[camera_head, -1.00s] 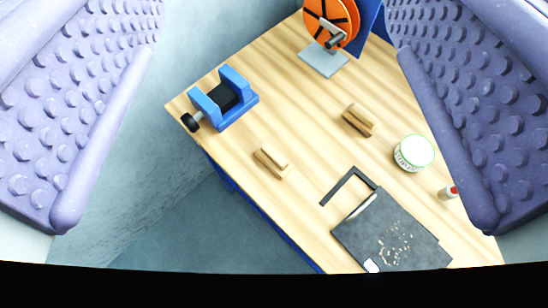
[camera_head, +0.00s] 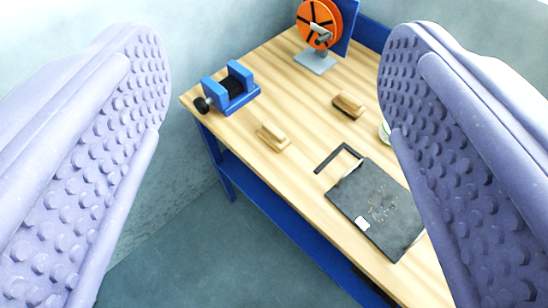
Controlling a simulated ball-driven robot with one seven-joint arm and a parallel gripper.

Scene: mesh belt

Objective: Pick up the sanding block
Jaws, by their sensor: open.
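Two small wooden blocks lie on the workbench. One is a pale block (camera_head: 273,136) with a raised grip on a flat base, near the bench's left edge. The other is a browner block (camera_head: 349,105) with a darker side, farther back to the right. I cannot tell for certain which one is the sanding block. My gripper (camera_head: 275,85) is open and empty. Its two lilac, studded fingers stand wide apart at the left and right of the view. Both blocks show in the gap between them, well beyond the fingers, and nothing touches them.
The wooden bench top (camera_head: 300,170) has a blue frame. Open floor lies left.

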